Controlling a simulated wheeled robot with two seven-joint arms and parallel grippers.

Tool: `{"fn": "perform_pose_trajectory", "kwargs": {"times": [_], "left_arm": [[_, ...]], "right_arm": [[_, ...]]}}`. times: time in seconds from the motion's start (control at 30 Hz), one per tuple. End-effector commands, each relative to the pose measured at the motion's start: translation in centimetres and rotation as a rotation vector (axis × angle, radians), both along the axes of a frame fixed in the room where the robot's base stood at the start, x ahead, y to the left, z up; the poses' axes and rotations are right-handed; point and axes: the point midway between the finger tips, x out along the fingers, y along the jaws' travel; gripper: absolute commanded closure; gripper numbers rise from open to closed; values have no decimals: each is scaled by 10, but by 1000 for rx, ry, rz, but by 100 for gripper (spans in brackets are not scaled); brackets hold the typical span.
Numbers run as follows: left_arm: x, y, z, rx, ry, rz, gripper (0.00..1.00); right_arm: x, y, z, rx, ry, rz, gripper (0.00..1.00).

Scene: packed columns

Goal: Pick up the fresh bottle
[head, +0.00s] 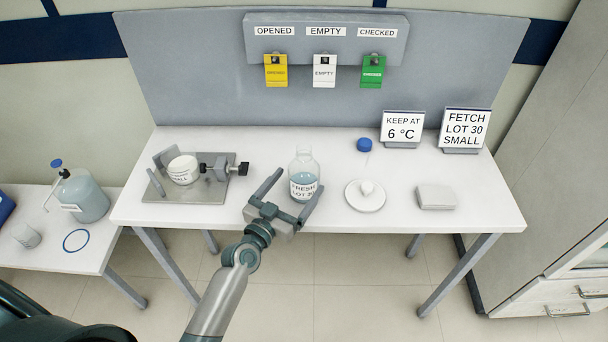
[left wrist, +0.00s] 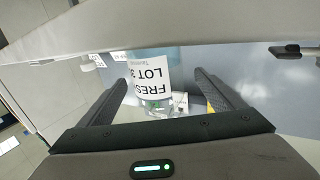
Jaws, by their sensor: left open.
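The fresh bottle (head: 304,172) is clear with blue liquid and a label reading "FRESH LOT 30". It stands upright and uncapped on the white table. My left gripper (head: 290,190) is open, with its two fingers to the left and right of the bottle's lower part. In the left wrist view the bottle's label (left wrist: 149,75) shows upside down between the open fingers (left wrist: 160,95), with a gap on each side. I cannot tell how far in the fingers reach. My right gripper is not in view.
A clamp fixture (head: 216,190) holding a white jar (head: 183,170) is left of the bottle. A round white lid-like piece (head: 365,203), a blue cap (head: 364,145) and a white pad (head: 435,197) lie to the right. Signs (head: 465,123) stand behind. Coloured tags (head: 324,70) hang on the back panel.

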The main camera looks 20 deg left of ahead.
Motion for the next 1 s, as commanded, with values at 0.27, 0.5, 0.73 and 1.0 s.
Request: {"fn": "perform_pose_trajectory", "kwargs": {"times": [0.27,0.5,0.73,1.0], "left_arm": [[31,-11,0,-2,-1,-1,12],[37,-12,-2,-1,0,-1,12],[37,-12,-2,-1,-1,-1,12],[36,-12,-2,-1,-1,-1,50]], "right_arm": [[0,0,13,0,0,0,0],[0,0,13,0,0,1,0],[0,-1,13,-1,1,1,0],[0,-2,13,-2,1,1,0]]}}
